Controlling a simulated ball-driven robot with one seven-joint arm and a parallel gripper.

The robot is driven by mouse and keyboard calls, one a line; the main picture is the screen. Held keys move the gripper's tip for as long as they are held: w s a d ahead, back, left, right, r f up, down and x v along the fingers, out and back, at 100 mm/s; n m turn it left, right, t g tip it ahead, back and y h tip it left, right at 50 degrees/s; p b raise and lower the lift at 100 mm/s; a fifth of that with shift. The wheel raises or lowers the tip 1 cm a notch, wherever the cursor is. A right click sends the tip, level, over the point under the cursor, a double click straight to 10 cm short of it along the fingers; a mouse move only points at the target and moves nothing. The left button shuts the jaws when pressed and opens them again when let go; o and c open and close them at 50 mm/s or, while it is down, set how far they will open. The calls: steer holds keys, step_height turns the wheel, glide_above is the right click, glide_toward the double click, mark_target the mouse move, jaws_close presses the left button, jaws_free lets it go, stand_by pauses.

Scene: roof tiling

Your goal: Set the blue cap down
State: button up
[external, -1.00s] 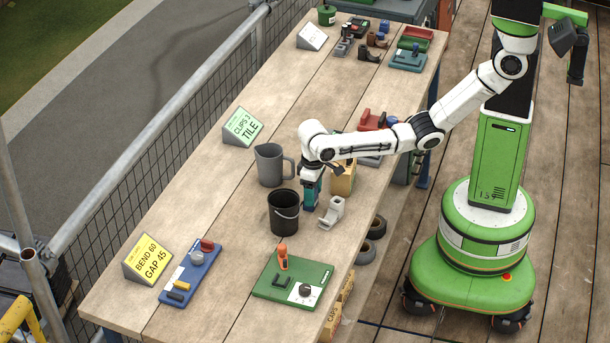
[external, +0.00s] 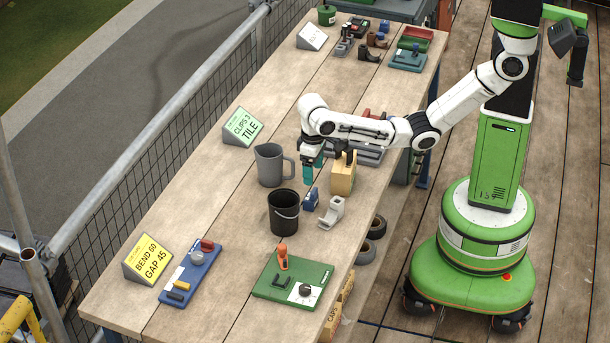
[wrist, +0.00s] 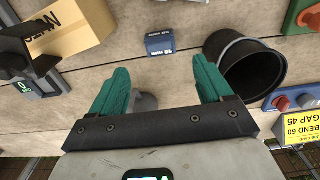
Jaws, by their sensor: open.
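The blue cap (external: 312,200) rests on the wooden bench, between the black bucket and a light grey bent piece. In the wrist view the blue cap (wrist: 160,43) shows a printed label and lies just beyond the fingertips, apart from them. My gripper (external: 313,174) is raised above the bench, over and slightly behind the cap. In the wrist view its two teal fingers (wrist: 163,72) are spread wide with nothing between them.
The black bucket (external: 284,213) stands close left of the cap, with the grey jug (external: 269,165) behind it. The light grey bent piece (external: 332,212) and a cardboard box (external: 343,178) are at the right. A green board (external: 292,279) lies in front.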

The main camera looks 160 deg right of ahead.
steer(key=shift+r+p, duration=1.15)
steer(key=shift+r, duration=0.6)
steer(key=w+a+f+n, duration=0.3)
steer(key=w+a, duration=0.1)
steer(key=a, duration=0.5)
steer(key=w+a+f+n+t, duration=0.15)
steer(key=w+a+f, duration=0.3)
steer(key=a, duration=0.45)
steer(key=w+a+f+n, duration=0.25)
steer(key=w+a, duration=0.25)
steer(key=a, duration=0.4)
steer(key=s+a+f+n+y, duration=0.15)
steer(key=s+a+n, duration=0.35)
steer(key=a, duration=0.7)
steer(key=s+a+n+h, duration=0.1)
steer(key=s+a+n, duration=0.4)
steer(key=s, duration=0.4)
steer(key=shift+s+a+r+h, duration=0.15)
steer(key=shift+s+r+h, duration=0.05)
steer(key=shift+s+h, duration=0.15)
steer(key=shift+w+g, duration=0.1)
steer(key=shift+g, duration=0.15)
steer(key=shift+f+b, duration=0.9)
